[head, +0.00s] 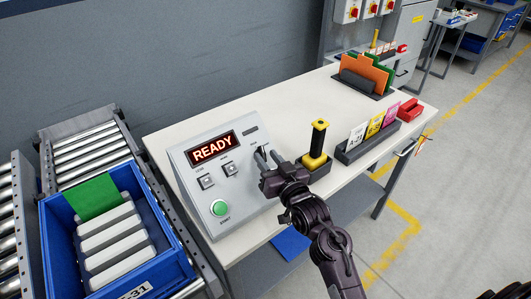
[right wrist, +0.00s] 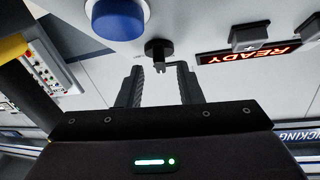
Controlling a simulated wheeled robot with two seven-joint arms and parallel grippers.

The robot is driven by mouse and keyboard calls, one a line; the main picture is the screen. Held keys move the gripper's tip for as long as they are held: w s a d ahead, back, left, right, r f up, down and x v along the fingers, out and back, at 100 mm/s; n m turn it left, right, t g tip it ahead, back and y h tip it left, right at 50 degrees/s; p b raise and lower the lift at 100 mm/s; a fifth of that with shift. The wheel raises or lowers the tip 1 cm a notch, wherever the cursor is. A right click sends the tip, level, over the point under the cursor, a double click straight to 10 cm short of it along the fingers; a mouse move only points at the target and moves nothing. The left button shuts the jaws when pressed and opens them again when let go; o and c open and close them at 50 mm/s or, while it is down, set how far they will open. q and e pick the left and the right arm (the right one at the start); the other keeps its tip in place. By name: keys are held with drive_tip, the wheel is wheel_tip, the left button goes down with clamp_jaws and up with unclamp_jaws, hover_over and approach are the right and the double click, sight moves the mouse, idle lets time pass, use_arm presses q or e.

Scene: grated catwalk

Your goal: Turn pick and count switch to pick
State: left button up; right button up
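The grey sloped control panel (head: 196,163) stands on the white bench and its red display (head: 213,146) reads READY. My right gripper (head: 264,155) is over the panel's right side, covering what is there. In the right wrist view, a small black switch (right wrist: 159,50) sits on the panel just ahead of my open fingers (right wrist: 160,72), in line with the gap between them. No contact shows. A large blue button (right wrist: 118,18) is beside it. I cannot read the switch's labels or tell its position. My left gripper is in neither view.
The panel also has a green start button (head: 220,208) and two square buttons (head: 207,182). A yellow-and-black scanner (head: 317,148) stands close to the gripper's right, beside a card holder (head: 368,142). A blue crate (head: 180,268) sits on rollers at left.

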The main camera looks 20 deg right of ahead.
drive_tip(key=shift+w+a, duration=0.15)
drive_tip(key=shift+w, duration=0.7)
clamp_jaws()
drive_tip(key=shift+f+n+g+y, duration=0.1)
drive_tip(key=shift+n+g+y, duration=0.4)
drive_tip(key=shift+n+y, duration=1.4)
drive_tip(key=shift+n+h, duration=0.3)
unclamp_jaws()
drive_tip(key=shift+s, duration=0.1)
